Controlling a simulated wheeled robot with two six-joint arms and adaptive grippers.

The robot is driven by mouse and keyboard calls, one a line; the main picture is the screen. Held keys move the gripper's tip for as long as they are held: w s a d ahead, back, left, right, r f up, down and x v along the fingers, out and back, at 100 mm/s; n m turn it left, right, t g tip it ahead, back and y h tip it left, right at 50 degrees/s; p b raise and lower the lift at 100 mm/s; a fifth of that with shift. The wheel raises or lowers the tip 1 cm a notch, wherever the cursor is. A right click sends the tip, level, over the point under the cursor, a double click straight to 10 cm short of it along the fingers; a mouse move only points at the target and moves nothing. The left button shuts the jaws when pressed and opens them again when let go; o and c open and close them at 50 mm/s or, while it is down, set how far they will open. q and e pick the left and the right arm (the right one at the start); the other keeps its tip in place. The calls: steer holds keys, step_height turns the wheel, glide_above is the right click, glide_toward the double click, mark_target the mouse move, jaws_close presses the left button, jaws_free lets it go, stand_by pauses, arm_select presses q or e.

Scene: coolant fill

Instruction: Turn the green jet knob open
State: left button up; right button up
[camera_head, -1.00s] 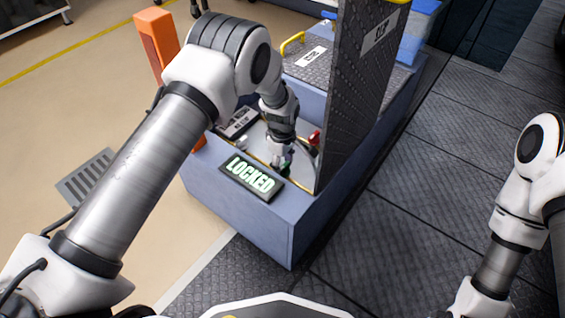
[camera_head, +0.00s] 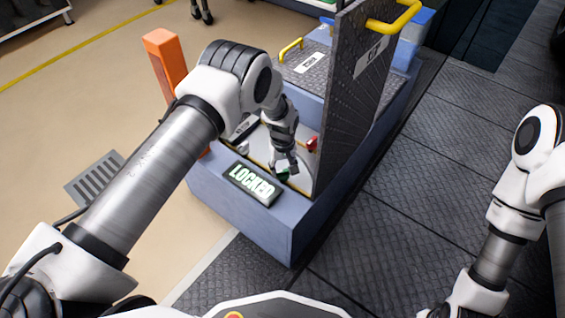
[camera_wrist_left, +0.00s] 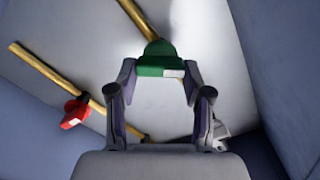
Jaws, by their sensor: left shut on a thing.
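The green jet knob (camera_wrist_left: 160,62) sits on a brass pipe inside the open bay, with a white mark on its right side in the left wrist view. My left gripper (camera_wrist_left: 160,78) is shut on the knob, with one finger at each side of it. In the head view the left gripper (camera_head: 284,170) reaches down into the bay, and only a little of the green knob (camera_head: 283,177) shows below the fingers. My right arm is at the right edge of the head view, and its gripper is out of frame.
A red knob (camera_wrist_left: 76,112) sits on another brass pipe, near the green one. A raised dark hatch (camera_head: 355,100) stands right of the bay. A lit sign reading LOCKED (camera_head: 251,184) is on the blue cabinet (camera_head: 262,226). An orange post (camera_head: 165,65) stands behind left.

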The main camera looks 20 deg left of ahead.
mark_target(285, 169)
arm_select(q)
steer(key=m+p, duration=0.2)
steer(key=m, duration=0.3)
steer(key=shift+d, duration=0.1)
steer(key=m+p, duration=0.1)
steer(key=m, duration=0.4)
steer(key=shift+d, duration=0.15)
steer(key=shift+m, duration=0.4)
steer(key=o, duration=1.2)
steer(key=shift+c, duration=0.2)
step_height(285, 169, up, 12)
